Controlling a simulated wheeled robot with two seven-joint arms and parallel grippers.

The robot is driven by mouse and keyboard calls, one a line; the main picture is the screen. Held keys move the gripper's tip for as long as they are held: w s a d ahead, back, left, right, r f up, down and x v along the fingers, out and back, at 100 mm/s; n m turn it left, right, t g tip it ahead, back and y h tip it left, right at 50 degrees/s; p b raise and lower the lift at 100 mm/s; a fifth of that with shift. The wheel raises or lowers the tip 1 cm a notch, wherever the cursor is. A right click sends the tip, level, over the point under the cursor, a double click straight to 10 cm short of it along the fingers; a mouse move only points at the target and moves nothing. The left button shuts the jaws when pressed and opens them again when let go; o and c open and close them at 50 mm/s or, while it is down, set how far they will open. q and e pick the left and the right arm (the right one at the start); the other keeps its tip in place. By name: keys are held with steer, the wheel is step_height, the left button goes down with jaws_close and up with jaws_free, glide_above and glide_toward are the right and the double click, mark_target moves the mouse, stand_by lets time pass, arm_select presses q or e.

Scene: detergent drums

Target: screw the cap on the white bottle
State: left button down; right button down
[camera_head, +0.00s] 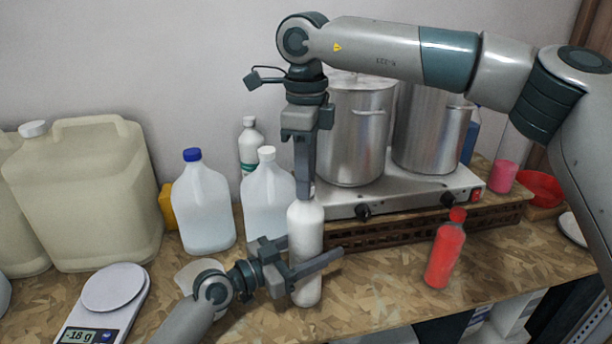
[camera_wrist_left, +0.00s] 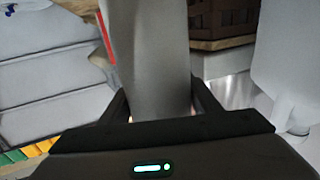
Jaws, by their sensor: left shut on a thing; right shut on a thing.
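The white bottle (camera_head: 306,226) stands upright on the wooden table in the head view. My left gripper (camera_head: 312,268) is shut around its lower body. In the left wrist view the bottle (camera_wrist_left: 150,60) rises between the two fingers of my left gripper (camera_wrist_left: 155,105). My right gripper (camera_head: 305,180) points straight down at the top of the bottle, with its fingers at the neck. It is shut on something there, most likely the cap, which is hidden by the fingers. I cannot tell how the cap sits on the neck.
Clear jugs (camera_head: 204,205) and large beige canisters (camera_head: 84,195) stand to the left. A scale (camera_head: 112,288) is at the front left. Behind are steel pots (camera_head: 356,135) on a hotplate (camera_head: 400,202). A red bottle (camera_head: 445,250) stands to the right, with free table around it.

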steer(key=m, duration=1.2)
steer(key=shift+m, duration=0.4)
steer(key=c, duration=1.4)
jaws_free()
steer(key=shift+o, duration=0.2)
step_height(320, 180, up, 12)
arm_select(q)
steer(key=c, duration=0.6)
jaws_free()
steer(key=shift+o, duration=0.2)
